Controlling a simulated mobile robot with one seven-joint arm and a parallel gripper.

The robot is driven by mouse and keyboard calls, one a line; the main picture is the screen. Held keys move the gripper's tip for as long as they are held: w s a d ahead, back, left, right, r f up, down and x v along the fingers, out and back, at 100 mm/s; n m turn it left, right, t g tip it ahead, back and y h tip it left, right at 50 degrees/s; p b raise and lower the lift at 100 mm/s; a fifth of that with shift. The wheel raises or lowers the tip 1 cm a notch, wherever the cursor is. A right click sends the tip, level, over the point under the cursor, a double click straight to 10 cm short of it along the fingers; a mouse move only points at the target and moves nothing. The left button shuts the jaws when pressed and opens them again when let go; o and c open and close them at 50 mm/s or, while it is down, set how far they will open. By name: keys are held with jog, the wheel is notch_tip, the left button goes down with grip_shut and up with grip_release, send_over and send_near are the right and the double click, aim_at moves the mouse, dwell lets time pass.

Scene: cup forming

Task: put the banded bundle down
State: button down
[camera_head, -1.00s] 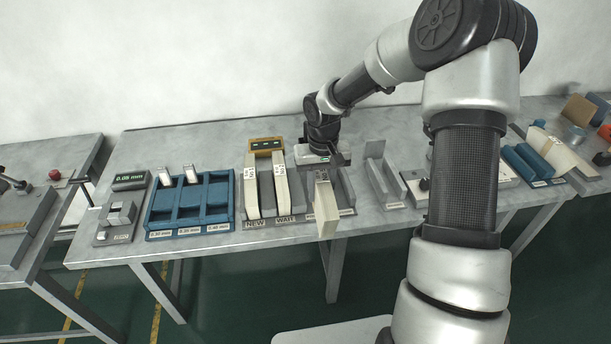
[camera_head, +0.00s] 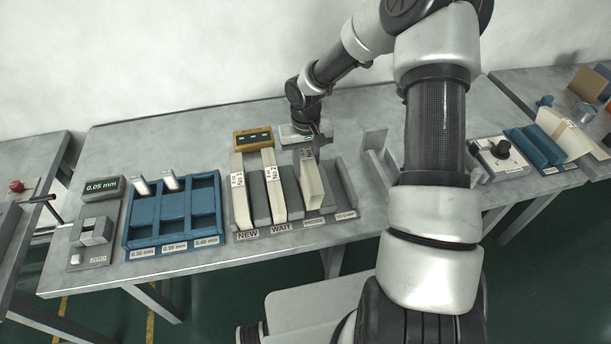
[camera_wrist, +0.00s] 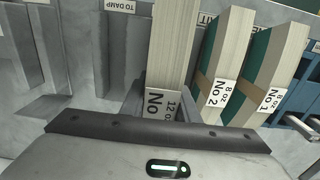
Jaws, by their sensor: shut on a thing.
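My gripper (camera_head: 309,150) is shut on a cream banded bundle (camera_head: 311,187). In the wrist view the bundle (camera_wrist: 174,45) rises between the jaws (camera_wrist: 160,105), with a white label reading 12 oz No and the rest hidden. The bundle stands upright at the third slot of the grey rack (camera_head: 262,232), right of the WAIT slot. I cannot tell whether its bottom touches the slot floor. Two similar bundles, No 1 (camera_head: 242,200) and No 2 (camera_head: 273,190), stand in the NEW and WAIT slots. The rightmost slot, marked TO DAMP in the wrist view, is empty.
A blue tray (camera_head: 145,238) with several compartments stands left of the rack, beside a gauge display (camera_head: 102,188) reading 0.05 mm. An amber-framed display (camera_head: 253,138) sits behind the rack. A grey upright holder (camera_head: 376,150) stands to the right. A knobbed box (camera_head: 497,158) is farther right.

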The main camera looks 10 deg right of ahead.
aim_at(306, 152)
jog(key=shift+w+f, duration=0.15)
jog(key=shift+f, duration=1.9)
jog(key=shift+f, duration=0.15)
jog(key=c, duration=1.4)
grip_release()
jog(key=shift+o, duration=0.2)
notch_tip(306, 152, up, 12)
jog(key=shift+r, duration=0.15)
